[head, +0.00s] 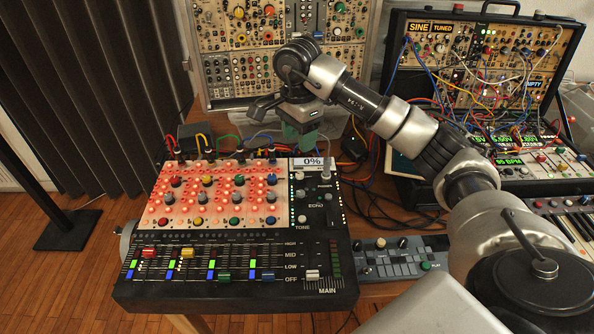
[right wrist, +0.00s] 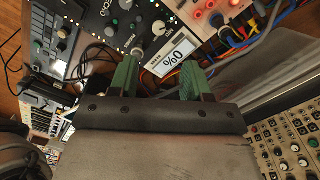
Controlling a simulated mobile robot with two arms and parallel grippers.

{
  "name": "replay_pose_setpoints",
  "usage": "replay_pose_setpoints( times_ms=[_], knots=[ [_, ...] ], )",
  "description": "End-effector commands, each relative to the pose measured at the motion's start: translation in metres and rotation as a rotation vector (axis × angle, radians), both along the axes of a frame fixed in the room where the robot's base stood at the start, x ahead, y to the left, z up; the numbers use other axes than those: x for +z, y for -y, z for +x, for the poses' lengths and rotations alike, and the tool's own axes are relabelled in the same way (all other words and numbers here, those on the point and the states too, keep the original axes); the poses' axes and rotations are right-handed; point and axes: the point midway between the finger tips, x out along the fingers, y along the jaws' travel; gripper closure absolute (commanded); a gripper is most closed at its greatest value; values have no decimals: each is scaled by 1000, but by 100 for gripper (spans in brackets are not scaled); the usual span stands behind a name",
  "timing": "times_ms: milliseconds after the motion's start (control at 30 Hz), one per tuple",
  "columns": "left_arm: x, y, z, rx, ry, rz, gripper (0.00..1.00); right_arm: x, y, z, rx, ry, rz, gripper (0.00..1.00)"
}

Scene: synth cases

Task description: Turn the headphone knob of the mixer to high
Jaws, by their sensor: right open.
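The mixer (head: 230,292) lies in front of me, with a lit red-and-white knob panel, faders and a small display (head: 308,163) reading 0%. A pale headphone knob (head: 326,163) stands at the display's right end, above its label. In the right wrist view the knob (right wrist: 137,55) shows beside the display (right wrist: 170,57), close to the tip of one green finger. My right gripper (head: 300,137) is behind the mixer's back edge. Its two green fingers (right wrist: 160,78) are apart with nothing held between them; whether one touches the knob I cannot tell. My left gripper is not in view.
A modular synth rack (head: 240,75) stands behind, and an open synth case (head: 480,60) with patch cables at the right. Cables crowd the mixer's back edge. A small grey controller (head: 400,258) sits right of the mixer. Floor shows at the left.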

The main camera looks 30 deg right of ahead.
Motion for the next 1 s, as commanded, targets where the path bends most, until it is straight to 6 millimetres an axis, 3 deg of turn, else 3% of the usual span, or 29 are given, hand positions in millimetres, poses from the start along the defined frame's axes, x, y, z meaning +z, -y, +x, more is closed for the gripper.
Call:
replay_pose_setpoints(
  times_ms=[500,700,1000],
  knots=[
    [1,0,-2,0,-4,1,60,-88,0,-4,1,-5,2,52],
    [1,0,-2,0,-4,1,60,-102,-1,-4,1,-2,2,52],
    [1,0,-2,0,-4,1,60,-103,-1,-4,1,-1,2,55]
  ],
)
